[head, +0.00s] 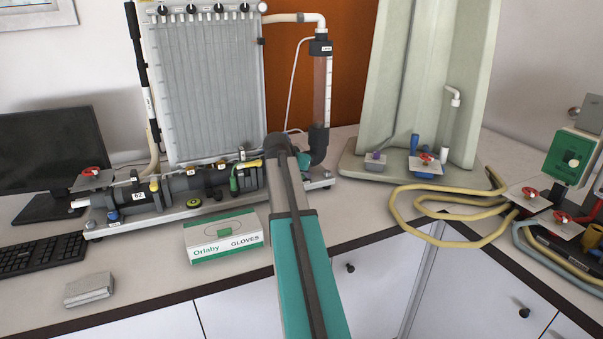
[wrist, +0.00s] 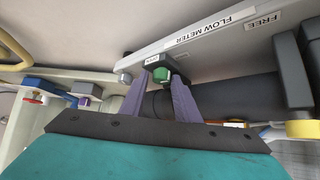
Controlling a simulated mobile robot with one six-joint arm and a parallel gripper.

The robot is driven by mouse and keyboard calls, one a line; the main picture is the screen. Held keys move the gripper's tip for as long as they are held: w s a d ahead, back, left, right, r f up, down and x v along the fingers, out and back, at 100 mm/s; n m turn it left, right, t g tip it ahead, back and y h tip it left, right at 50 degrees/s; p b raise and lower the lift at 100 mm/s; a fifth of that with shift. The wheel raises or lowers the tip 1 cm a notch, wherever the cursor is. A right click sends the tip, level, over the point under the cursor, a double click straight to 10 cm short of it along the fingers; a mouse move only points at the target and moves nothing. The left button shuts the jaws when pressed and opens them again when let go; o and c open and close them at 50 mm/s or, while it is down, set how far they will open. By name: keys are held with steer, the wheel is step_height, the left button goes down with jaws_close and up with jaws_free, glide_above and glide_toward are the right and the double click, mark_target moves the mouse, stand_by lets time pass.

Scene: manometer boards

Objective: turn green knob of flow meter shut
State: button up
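The green knob (wrist: 163,75) sits on a small dark block below a rail labelled FLOW METER (wrist: 222,25) in the wrist view. My gripper (wrist: 159,79) has its two purple fingers apart, one on each side of the knob in the picture. The knob appears between or just beyond the fingertips; I cannot tell whether they touch it.
A glove box (head: 223,237) stands in front of the bench, left of my arm. A clear vertical tube (head: 322,90) rises behind my gripper. A yellow hose (head: 440,240) lies coiled on the counter to the right. A yellow-capped valve (wrist: 303,129) shows right of the fingers.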

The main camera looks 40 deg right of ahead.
steer(key=shift+a, duration=0.1)
steer(key=b+v, duration=0.1)
steer(key=v, duration=1.2)
steer(key=shift+s+r+b, duration=0.15)
steer(key=shift+r+b, duration=0.15)
steer(key=shift+s+a, duration=0.1)
stand_by(0.4)
